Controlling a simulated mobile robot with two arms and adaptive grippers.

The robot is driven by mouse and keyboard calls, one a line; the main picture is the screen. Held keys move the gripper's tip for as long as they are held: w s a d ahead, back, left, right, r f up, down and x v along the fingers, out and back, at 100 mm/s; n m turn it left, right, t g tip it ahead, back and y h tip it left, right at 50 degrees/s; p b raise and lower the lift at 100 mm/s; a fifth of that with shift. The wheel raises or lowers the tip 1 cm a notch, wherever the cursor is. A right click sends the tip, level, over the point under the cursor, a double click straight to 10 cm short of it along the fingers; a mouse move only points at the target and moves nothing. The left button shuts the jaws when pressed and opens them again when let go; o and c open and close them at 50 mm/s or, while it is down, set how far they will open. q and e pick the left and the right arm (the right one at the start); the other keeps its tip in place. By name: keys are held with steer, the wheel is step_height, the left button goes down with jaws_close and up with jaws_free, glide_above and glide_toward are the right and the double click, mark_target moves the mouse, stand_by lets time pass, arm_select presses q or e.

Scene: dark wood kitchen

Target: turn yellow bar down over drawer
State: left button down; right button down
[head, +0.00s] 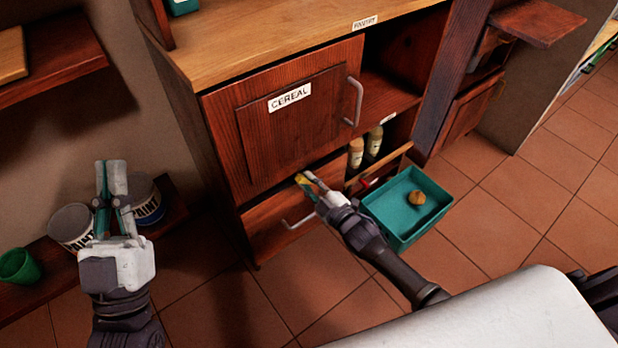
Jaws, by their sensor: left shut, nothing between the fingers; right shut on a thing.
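The yellow bar (303,182) shows as a small yellow piece at the upper edge of the closed wooden drawer (268,222), below the cereal door. The drawer has a metal handle (299,221). My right gripper (309,181) is shut on the yellow bar, and its fingers hide part of it. The bar's full length and tilt cannot be told. My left gripper (111,182) is shut and empty, fingers pointing up, in front of the paint cans at the left.
A cereal door (285,120) with a metal handle is closed above the drawer. A teal tray (400,222) holding a small tan item (417,197) stands right of my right gripper. Two bottles (364,147) stand in the cabinet. Paint cans (72,226) and a green cup (18,266) sit left.

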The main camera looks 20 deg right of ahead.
steer(key=m, duration=0.2)
steer(key=m+p, duration=0.1)
steer(key=m, duration=0.2)
steer(key=shift+s+a+f+m, duration=0.1)
steer(key=shift+a+f+m, duration=0.1)
steer(key=shift+m, duration=0.1)
arm_select(q)
steer(key=w+f+g+y, duration=0.1)
steer(key=w+f+g, duration=0.3)
steer(key=f, duration=0.3)
steer(key=shift+f+g+y+p, duration=0.35)
steer(key=shift+g+y+p, duration=0.05)
steer(key=shift+g, duration=0.5)
arm_select(e)
steer(key=shift+s+a+m, duration=0.1)
steer(key=shift+a+m, duration=0.05)
steer(key=shift+m, duration=1.95)
arm_select(q)
steer(key=shift+a, duration=0.1)
arm_select(e)
steer(key=c, duration=1.1)
jaws_free()
steer(key=v, duration=1.2)
